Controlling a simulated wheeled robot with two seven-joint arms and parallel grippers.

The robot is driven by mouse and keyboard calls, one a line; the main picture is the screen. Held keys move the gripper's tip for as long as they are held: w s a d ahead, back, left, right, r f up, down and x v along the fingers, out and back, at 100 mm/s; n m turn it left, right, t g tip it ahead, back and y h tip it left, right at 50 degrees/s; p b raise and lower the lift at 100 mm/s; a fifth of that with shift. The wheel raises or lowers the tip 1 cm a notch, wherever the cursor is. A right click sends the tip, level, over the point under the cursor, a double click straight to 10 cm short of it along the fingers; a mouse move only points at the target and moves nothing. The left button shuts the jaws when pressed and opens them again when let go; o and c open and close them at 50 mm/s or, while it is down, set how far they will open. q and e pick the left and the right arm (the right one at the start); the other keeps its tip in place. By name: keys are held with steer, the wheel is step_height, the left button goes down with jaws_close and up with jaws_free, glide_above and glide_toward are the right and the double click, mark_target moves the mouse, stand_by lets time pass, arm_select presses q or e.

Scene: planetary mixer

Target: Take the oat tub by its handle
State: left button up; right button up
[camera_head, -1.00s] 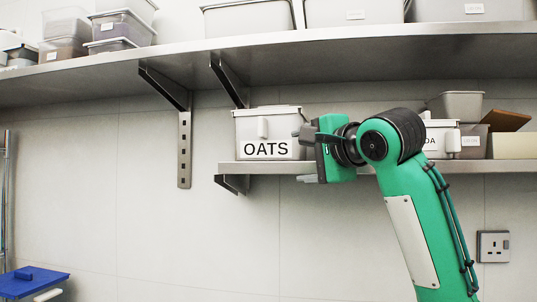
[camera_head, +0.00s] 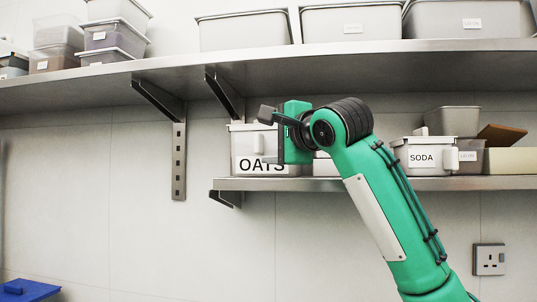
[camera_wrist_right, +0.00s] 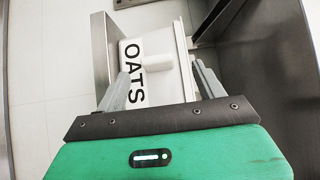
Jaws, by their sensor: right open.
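The oat tub (camera_head: 243,135) is a white lidded box marked OATS, standing at the left end of the lower shelf (camera_head: 345,184). In the head view my right gripper (camera_head: 266,137) is in front of its right half and hides part of it. The tub's handle (camera_head: 258,143) is a white piece on its front, partly covered by the gripper. In the right wrist view my right gripper (camera_wrist_right: 160,70) is open, with the handle (camera_wrist_right: 152,63) showing between its fingers. I cannot tell how far the fingertips reach past it. The left gripper is not in view.
A SODA tub (camera_head: 421,152) stands further right on the lower shelf, near grey containers (camera_head: 455,120). The upper shelf (camera_head: 330,62) runs above with several boxes. A metal bracket (camera_head: 225,98) is above the oat tub. A socket (camera_head: 489,259) is on the wall.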

mark_target(260, 142)
steer(key=shift+w+r+p, duration=0.1)
steer(key=shift+w+p, duration=0.25)
steer(key=p+x, duration=0.2)
steer(key=x, duration=0.1)
steer(key=shift+w+d+f, duration=0.2)
steer(key=shift+w+a+f+p, duration=0.15)
steer(key=shift+w+a+p, duration=0.25)
steer(key=shift+w, duration=0.1)
steer(key=shift+c, duration=0.2)
steer(key=c, duration=1.4)
steer(key=shift+d, duration=0.1)
jaws_close()
